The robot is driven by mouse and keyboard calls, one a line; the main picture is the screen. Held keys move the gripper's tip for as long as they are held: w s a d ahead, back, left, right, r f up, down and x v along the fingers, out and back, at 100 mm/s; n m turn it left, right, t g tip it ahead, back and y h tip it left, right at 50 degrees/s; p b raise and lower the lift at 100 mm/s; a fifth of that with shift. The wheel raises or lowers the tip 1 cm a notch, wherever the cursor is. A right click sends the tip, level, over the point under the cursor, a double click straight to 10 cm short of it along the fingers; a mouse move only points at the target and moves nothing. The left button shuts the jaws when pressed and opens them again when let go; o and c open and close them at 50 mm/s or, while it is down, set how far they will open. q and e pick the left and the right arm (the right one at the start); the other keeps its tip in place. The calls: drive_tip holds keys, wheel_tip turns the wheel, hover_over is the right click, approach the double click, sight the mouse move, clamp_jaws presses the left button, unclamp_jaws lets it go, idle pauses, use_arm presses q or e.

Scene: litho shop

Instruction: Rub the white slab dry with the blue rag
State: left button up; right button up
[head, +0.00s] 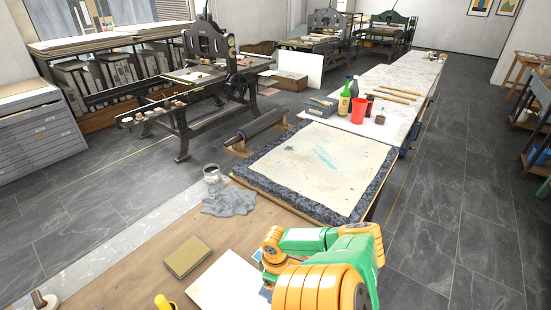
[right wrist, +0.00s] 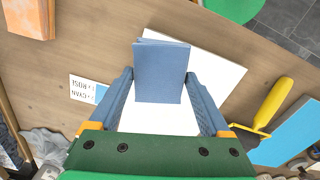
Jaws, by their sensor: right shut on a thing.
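The white slab (head: 230,284) lies flat on the wooden bench at the bottom of the head view, its right part hidden by my right arm. In the right wrist view the slab (right wrist: 212,68) spreads beneath my right gripper (right wrist: 160,82). That gripper is shut on the blue rag (right wrist: 162,70), which looks like a flat folded pad between the two blue-grey fingers. The rag is over the slab; I cannot tell whether it touches it. In the head view my arm hides the rag and the gripper. My left gripper is in neither view.
A tan block (head: 187,256), a crumpled grey cloth (head: 230,201) and a can (head: 212,174) sit on the bench. A yellow-handled tool (right wrist: 272,104), a light blue sheet (right wrist: 290,134) and a printed card (right wrist: 86,90) lie close to the slab. An orange-brown block (right wrist: 28,18) stands beyond.

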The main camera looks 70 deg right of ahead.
drive_tip(key=shift+r, duration=0.45)
drive_tip(key=shift+r, duration=1.5)
